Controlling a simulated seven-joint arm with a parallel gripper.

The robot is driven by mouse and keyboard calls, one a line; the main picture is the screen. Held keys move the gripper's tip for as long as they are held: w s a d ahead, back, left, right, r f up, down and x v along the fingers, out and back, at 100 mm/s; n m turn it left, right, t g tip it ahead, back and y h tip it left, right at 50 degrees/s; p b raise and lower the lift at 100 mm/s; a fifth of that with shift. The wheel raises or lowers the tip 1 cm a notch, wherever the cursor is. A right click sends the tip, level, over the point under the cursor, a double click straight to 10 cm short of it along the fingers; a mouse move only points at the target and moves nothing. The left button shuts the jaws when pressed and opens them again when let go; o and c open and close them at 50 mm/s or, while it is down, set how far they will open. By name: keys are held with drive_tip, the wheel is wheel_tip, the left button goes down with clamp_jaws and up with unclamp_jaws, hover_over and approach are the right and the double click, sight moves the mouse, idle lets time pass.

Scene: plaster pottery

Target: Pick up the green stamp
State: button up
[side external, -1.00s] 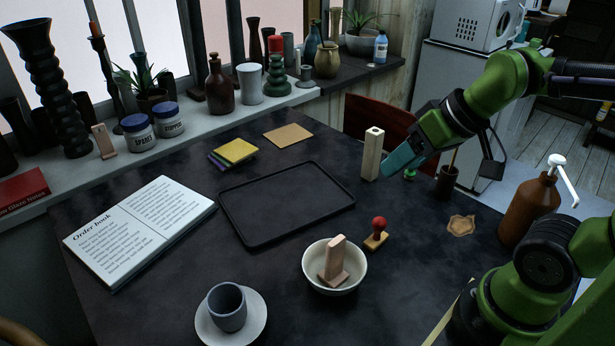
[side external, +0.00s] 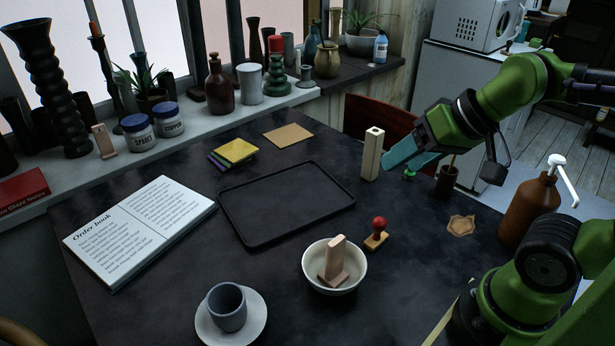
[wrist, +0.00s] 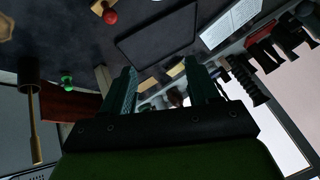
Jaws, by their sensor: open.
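The green stamp (side external: 409,174) stands on the dark table toward the back right, partly hidden below my gripper in the side view. In the wrist view the green stamp (wrist: 67,80) shows left of my fingers, apart from them. My gripper (side external: 388,164) is tilted, with its teal fingers pointing left, above the table beside the tall wooden block. In the wrist view my gripper (wrist: 163,80) has its two fingers spread with nothing held between them.
The tall wooden block (side external: 372,155) stands close to my fingertips. A brown cup (side external: 446,183) with a stick is right of the stamp. A red-knobbed stamp (side external: 376,234), a bowl (side external: 335,283) and an empty black tray (side external: 240,238) are nearer the front.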

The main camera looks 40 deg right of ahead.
drive_tip(key=shift+c, duration=0.6)
drive_tip(key=w+d+f+n+g+h, duration=0.15)
drive_tip(key=w+d, duration=0.25)
drive_tip(key=d, duration=0.6)
drive_tip(key=w+d+f+g, duration=0.2)
drive_tip(key=w+d, duration=0.2)
drive_tip(key=d, duration=0.6)
drive_tip(key=w+d+f+g+h, duration=0.15)
drive_tip(key=w+d, duration=0.25)
drive_tip(key=d, duration=0.5)
drive_tip(key=shift+g+y, duration=0.4)
drive_tip(key=f, duration=0.5)
drive_tip(key=w+f, duration=0.1)
drive_tip(key=f, duration=1.1)
drive_tip(key=shift+w+d, duration=0.2)
drive_tip(key=shift+d, duration=0.2)
clamp_jaws()
